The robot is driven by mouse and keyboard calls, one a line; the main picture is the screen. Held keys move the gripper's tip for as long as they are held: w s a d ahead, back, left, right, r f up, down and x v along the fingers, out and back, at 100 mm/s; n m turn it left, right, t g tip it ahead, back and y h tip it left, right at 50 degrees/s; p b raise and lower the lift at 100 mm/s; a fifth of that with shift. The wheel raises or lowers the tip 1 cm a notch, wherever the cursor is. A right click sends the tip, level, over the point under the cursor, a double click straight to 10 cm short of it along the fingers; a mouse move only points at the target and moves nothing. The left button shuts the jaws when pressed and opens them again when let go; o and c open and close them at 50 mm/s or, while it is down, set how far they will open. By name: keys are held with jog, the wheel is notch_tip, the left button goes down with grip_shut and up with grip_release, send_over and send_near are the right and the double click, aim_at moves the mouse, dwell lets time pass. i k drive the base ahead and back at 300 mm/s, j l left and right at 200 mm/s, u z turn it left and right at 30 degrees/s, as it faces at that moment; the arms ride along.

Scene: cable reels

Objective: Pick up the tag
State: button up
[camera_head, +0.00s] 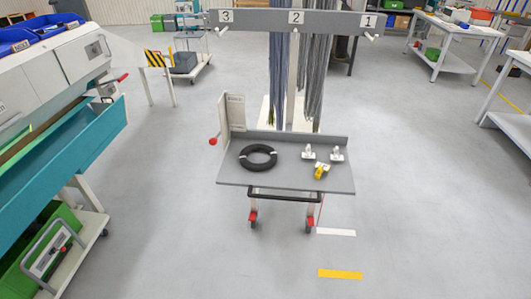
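I cannot tell for sure which thing is the tag. On the grey top of a small cart (285,178) lie a black cable coil (245,157) with light bands and several small items. Two small white items (308,153) (337,155) sit to the right of the coil, apart from each other. A yellow item (320,172) with a whitish part lies just in front of them. They are too small to make out in detail. My gripper is not in view.
Hanging cables (290,80) drop from a numbered grey bar (295,20) behind the cart. A machine with a teal tray (65,165) stands at left, above a green crate (50,235). Workbenches (450,30) stand at right. The floor (180,220) around the cart is mostly clear.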

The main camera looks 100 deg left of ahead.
aim_at(336, 156)
jog(key=u, duration=3)
